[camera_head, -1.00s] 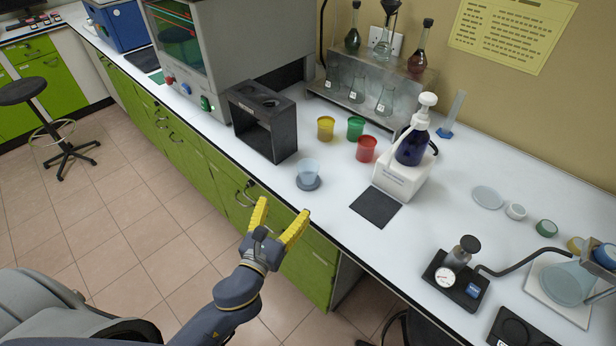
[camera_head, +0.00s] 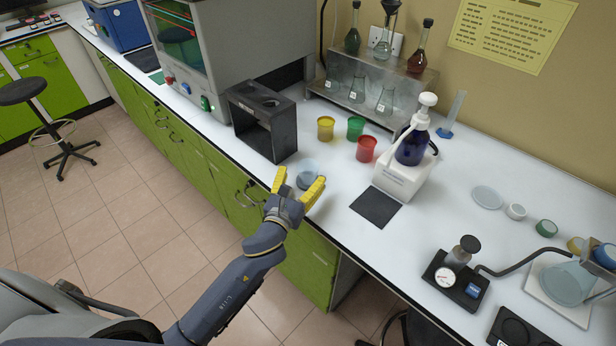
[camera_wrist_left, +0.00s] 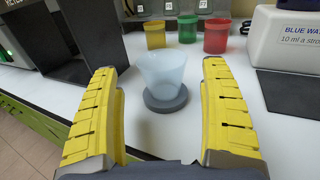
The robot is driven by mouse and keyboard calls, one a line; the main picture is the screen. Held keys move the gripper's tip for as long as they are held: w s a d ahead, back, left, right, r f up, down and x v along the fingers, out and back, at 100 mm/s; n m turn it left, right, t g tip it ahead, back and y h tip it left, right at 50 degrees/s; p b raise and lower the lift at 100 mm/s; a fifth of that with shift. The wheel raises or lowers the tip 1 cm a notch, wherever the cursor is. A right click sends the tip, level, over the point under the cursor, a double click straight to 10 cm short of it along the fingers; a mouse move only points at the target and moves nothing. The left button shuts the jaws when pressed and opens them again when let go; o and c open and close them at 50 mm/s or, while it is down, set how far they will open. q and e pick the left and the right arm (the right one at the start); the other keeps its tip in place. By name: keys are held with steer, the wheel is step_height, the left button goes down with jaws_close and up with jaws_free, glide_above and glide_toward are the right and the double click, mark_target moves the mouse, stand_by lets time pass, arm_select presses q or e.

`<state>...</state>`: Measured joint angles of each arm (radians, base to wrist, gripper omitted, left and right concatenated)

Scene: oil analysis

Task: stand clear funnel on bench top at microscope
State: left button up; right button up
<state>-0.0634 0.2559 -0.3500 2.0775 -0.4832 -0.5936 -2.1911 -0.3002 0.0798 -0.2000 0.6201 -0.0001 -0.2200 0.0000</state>
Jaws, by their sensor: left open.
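My left gripper (camera_head: 300,179) is open and empty at the bench's front edge, its yellow fingers pointing at a clear, pale blue tapered cup (camera_head: 308,168). In the left wrist view the cup (camera_wrist_left: 162,72) stands upright on a round grey base (camera_wrist_left: 166,102), between the two fingers (camera_wrist_left: 160,66) and apart from both. No stem shows on it, so I cannot tell whether it is the funnel. I make out no microscope. The bench top (camera_head: 338,190) is white. My right gripper is not in view.
A black open-fronted stand (camera_head: 265,142) is just left of the cup. Yellow (camera_head: 325,129), green (camera_head: 355,129) and red (camera_head: 366,150) cups stand behind it. A white dispenser base (camera_head: 402,180) and dark mat (camera_head: 376,207) lie right. Clear bench lies between mat and gauge (camera_head: 444,278).

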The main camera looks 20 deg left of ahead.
arm_select(q)
steer(key=shift+w+d+r, duration=0.1)
steer(key=shift+w+d, duration=0.05)
steer(key=shift+w, duration=0.9)
steer(key=shift+w+d, duration=0.15)
steer(key=shift+w, duration=0.9)
steer(key=c, duration=1.5)
